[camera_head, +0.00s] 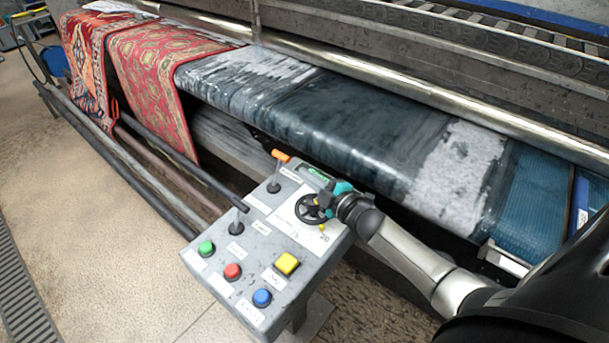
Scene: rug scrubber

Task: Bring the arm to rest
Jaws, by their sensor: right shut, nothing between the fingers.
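My right arm (412,256) comes in from the lower right and reaches to the grey control panel (250,250). My right gripper (328,200) is small in the picture, with teal parts, and is shut. It is over the black handwheel (311,209) at the panel's upper right; I cannot tell whether it touches the wheel. No object shows in its fingers. My left gripper is not in view.
Open floor (75,235) lies left.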

